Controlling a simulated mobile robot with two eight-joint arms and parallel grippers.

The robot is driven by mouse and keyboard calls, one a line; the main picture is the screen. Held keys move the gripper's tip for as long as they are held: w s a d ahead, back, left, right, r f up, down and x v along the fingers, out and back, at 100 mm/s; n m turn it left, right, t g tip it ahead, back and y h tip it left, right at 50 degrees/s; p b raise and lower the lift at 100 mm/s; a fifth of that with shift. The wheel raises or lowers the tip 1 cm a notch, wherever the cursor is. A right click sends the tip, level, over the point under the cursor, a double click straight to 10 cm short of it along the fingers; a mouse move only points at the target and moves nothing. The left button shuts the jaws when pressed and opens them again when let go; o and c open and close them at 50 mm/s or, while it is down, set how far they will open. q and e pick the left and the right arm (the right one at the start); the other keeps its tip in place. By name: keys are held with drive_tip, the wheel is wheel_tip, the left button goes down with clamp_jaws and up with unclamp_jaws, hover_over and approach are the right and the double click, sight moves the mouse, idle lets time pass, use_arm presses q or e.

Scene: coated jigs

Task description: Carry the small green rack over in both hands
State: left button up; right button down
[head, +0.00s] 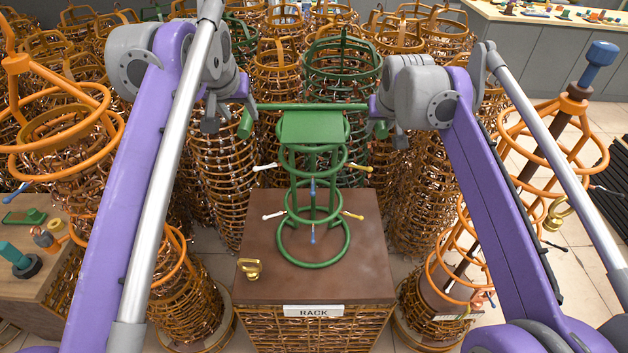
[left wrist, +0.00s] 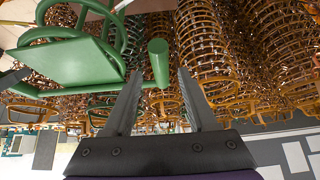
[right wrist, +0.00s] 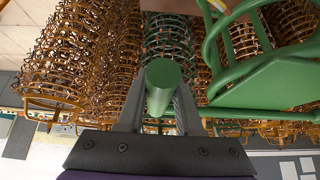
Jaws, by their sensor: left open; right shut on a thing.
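The small green rack (head: 312,127) has a flat top plate, a crossbar with two handle ends, ring hoops and several coloured-tipped pegs. It stands upright, its bottom ring apparently resting on a brown-topped stand (head: 270,285) labelled RACK. My left gripper (head: 240,110) is open at the left handle end. In the left wrist view, that green handle end (left wrist: 158,62) lies between the spread fingertips, with gaps at both sides. My right gripper (head: 378,115) is shut on the right handle end, whose round green tip (right wrist: 163,74) shows between its fingers. The finger contact is partly hidden in the head view.
Tall orange wire racks (head: 220,170) full of copper-coloured parts crowd behind and beside the stand. A larger green rack (head: 342,65) stands behind. A brass-coloured piece (head: 250,268) lies on the stand's left front. A wooden box (head: 40,285) with small parts is at left.

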sight(245, 120)
use_arm(q)
drive_tip(key=x, duration=0.8)
clamp_jaws()
drive_tip(key=shift+r, duration=0.15)
use_arm(e)
drive_tip(key=shift+r, duration=0.15)
idle(1.4)
